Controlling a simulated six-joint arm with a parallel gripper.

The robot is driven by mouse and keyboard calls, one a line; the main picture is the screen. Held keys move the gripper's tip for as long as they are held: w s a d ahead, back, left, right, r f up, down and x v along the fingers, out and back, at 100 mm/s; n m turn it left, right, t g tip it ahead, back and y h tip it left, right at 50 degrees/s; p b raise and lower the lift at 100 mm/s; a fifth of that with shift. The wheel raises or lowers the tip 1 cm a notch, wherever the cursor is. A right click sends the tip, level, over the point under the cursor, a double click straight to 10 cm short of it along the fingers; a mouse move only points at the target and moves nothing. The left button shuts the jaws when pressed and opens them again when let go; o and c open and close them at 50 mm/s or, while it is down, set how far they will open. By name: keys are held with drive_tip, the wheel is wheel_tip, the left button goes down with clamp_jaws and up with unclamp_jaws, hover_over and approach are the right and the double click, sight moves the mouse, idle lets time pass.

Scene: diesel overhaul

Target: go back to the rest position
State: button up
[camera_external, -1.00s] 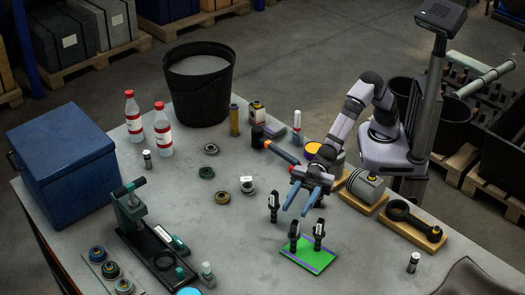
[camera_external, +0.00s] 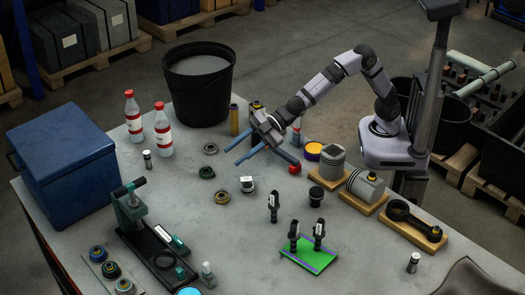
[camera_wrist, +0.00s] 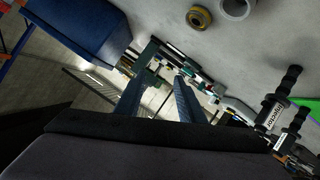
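My gripper (camera_external: 264,158) is above the back middle of the table, with its two blue fingers spread apart and pointing left. Nothing shows between them. In the wrist view the two fingers (camera_wrist: 158,100) are also apart, with the blue box and the green hand press beyond them. My arm reaches up from its base at the right and bends down to the gripper. Two black injectors (camera_external: 294,235) (camera_external: 319,233) stand on a green mat (camera_external: 308,261), and a third injector (camera_external: 274,207) stands just behind it.
A black bucket (camera_external: 198,100), two red-and-white bottles (camera_external: 162,135) and a blue box (camera_external: 62,165) stand left and behind. Pistons (camera_external: 333,158) and a connecting rod (camera_external: 411,221) lie on wooden boards at right. Small rings (camera_external: 221,197) are in the middle.

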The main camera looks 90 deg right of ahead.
drive_tip(key=d+f+g+h+p, duration=0.2)
drive_tip(key=d+h, duration=0.6)
drive_tip(key=d, duration=2.6)
drive_tip(key=s+d+m+g+h+p, duration=0.25)
drive_tip(key=s+d, duration=0.55)
drive_tip(key=d, duration=0.4)
drive_tip(key=s+a+f+m+g+y+b, duration=0.1)
drive_tip(key=s+a+f+m+g+b, duration=0.35)
drive_tip(key=s+f, duration=0.65)
drive_tip(key=s+a+f+m+g+y+b, duration=0.2)
drive_tip(key=s+a+f+m+b, duration=0.25)
drive_tip(key=s+a+f, duration=0.65)
drive_tip(key=s+d+r+p, duration=0.1)
drive_tip(key=s+r+p, duration=0.1)
drive_tip(key=r+p, duration=1.1)
drive_tip(key=s+d+r+m+p, duration=0.1)
drive_tip(key=s+d+r+p, duration=0.1)
drive_tip(key=r+p, duration=1.2)
wheel_tip(320, 180, up, 2)
